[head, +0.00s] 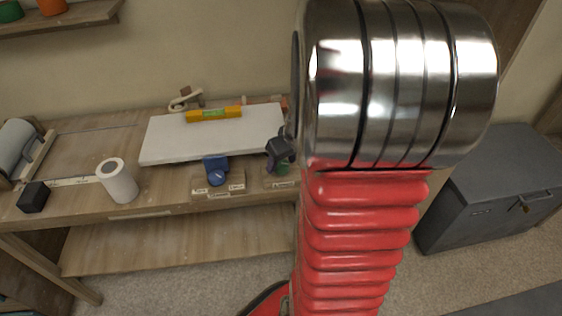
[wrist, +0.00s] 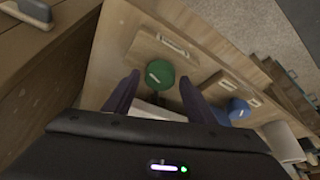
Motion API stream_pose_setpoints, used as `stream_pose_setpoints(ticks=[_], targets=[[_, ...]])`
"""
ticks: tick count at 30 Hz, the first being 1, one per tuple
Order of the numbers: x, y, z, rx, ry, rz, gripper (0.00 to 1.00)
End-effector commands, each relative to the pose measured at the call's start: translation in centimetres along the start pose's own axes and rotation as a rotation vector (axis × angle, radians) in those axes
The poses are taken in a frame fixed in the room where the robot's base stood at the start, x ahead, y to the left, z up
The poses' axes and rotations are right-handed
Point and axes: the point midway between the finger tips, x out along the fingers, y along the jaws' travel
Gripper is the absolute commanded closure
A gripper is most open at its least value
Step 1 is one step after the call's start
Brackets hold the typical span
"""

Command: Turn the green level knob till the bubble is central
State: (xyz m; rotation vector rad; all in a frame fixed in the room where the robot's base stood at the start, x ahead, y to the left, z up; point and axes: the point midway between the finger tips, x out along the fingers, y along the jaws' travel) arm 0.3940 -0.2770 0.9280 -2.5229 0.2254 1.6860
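The green knob (wrist: 160,74) sits on a wooden block at the bench front in the wrist view. In the head view my gripper largely hides the green knob (head: 284,169). My gripper (wrist: 160,80) is open, with one dark finger on each side of the knob and a small gap at each side. In the head view my gripper (head: 280,150) is just above the knob. A yellow spirit level (head: 213,114) with a green vial lies on the white board (head: 165,143); its bubble is too small to make out.
A blue knob (head: 216,178) on a labelled block stands left of the green one. A white roll (head: 118,181) and a black cube (head: 34,197) stand on the bench further left. A grey chest (head: 490,195) stands on the floor at right.

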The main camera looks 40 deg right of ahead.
Motion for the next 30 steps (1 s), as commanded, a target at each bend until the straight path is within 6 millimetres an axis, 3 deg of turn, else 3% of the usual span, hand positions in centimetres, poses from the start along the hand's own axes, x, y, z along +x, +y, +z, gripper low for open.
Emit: stream_pose_setpoints(ticks=[15, 30], targets=[[-0.02, -0.02, -0.01, 0.000, 0.000, 0.000, 0.86], [0.03, -0.31, -0.03, 0.046, -0.002, 0.015, 0.86]])
